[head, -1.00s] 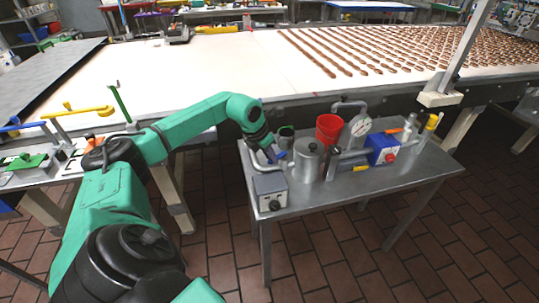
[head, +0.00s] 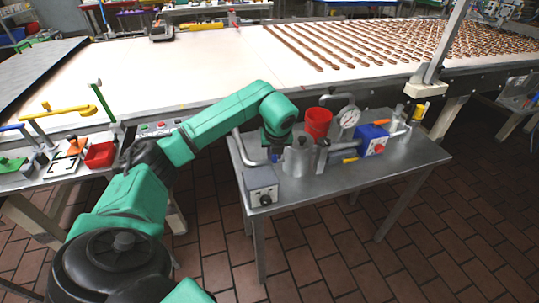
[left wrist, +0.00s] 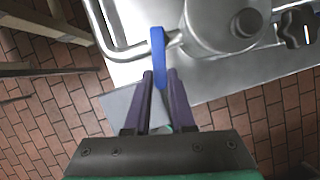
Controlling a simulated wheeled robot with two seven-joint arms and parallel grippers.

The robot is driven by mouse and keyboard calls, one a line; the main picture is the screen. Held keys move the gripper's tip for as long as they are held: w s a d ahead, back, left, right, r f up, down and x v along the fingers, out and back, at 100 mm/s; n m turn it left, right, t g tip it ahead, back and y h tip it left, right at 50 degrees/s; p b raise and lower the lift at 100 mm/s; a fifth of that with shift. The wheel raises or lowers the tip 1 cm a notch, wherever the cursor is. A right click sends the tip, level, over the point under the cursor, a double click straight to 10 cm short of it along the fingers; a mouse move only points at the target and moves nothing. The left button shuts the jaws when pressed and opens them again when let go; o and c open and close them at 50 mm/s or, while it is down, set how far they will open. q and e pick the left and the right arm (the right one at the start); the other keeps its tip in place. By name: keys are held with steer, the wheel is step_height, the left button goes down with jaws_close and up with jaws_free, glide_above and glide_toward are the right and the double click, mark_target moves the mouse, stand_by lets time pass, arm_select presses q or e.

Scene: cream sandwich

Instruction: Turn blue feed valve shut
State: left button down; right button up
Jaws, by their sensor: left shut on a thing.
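The blue feed valve handle (left wrist: 158,52) is a short flat blue lever beside a grey metal pot (left wrist: 222,22). In the left wrist view it runs nearly straight up and down in the picture. My left gripper (left wrist: 160,76) has its two dark purple fingers on either side of the handle's near end and is shut on it. In the head view my left gripper (head: 276,152) points down just left of the pot, and my wrist hides most of the handle. My right gripper is in neither current view.
The small steel table also holds a grey box (head: 261,186) with a bent pipe, a red cup (head: 318,123), a round gauge (head: 349,117) and a blue box (head: 371,139) with a red knob. A conveyor (head: 215,75) runs behind.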

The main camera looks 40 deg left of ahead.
arm_select(q)
steer(key=shift+w+d+r+n+y, duration=0.1)
steer(key=shift+w+d+n+y, duration=0.15)
steer(key=shift+n, duration=0.4)
steer(key=shift+w+d+n+y, duration=0.15)
steer(key=shift+w+d+n, duration=0.15)
steer(key=shift+n, duration=0.35)
steer(key=shift+a+g, duration=0.1)
steer(key=shift+g, duration=0.2)
steer(key=c, duration=0.8)
jaws_free()
steer(key=shift+o, duration=0.2)
steer(key=v, duration=1.4)
steer(key=shift+r, duration=0.3)
